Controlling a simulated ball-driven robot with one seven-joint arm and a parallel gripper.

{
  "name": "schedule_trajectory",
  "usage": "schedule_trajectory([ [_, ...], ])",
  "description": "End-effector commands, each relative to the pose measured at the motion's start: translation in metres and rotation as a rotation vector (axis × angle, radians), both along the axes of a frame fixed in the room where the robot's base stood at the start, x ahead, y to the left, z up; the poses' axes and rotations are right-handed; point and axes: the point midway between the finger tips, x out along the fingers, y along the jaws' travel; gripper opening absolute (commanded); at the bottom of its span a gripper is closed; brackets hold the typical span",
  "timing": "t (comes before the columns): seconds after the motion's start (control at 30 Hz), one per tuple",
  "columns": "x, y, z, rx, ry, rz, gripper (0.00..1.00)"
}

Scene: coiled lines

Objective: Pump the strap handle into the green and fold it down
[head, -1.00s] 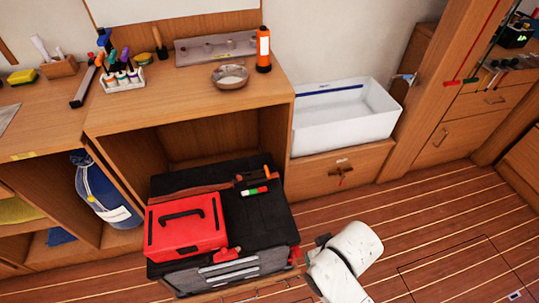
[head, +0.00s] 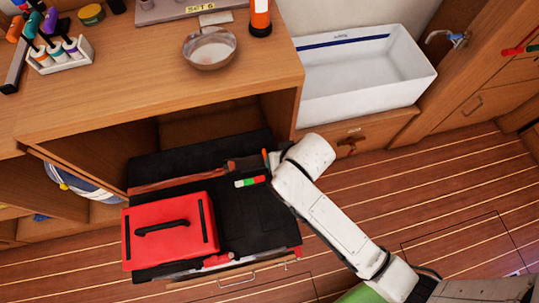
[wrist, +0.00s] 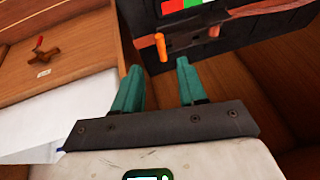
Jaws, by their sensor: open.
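The strap handle has an orange grip (wrist: 160,47) on a brown-and-dark ratchet body (head: 242,164). In the wrist view the grip sticks out from the ratchet towards my gripper (wrist: 158,70). My gripper's teal fingers are open and empty, and the grip's end lies just beyond the gap between their tips. I cannot tell whether they touch. A brown strap (head: 175,184) runs from the ratchet across the black case (head: 255,215).
A red toolbox (head: 170,236) sits on the black case's left part. The wooden counter (head: 120,105), with a metal bowl (head: 210,47), stands behind. A white basin (head: 360,75) is at the upper right. The plank floor (head: 450,190) at the right is clear.

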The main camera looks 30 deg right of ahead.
Motion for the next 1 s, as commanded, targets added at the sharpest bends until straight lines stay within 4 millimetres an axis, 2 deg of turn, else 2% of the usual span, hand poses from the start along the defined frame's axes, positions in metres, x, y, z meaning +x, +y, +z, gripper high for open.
schedule_trajectory([
  [0.3, 0.024, 0.003, -0.053, 0.0, 0.001, 0.001, 0.41],
  [0.5, 0.035, 0.005, -0.077, 0.0, 0.0, 0.001, 0.41],
  [0.7, 0.04, 0.005, -0.087, -0.001, 0.001, 0.002, 0.41],
  [0.97, 0.04, 0.005, -0.087, -0.001, 0.0, 0.002, 0.41],
  [1.0, 0.04, 0.005, -0.087, -0.001, 0.0, 0.002, 0.38],
])
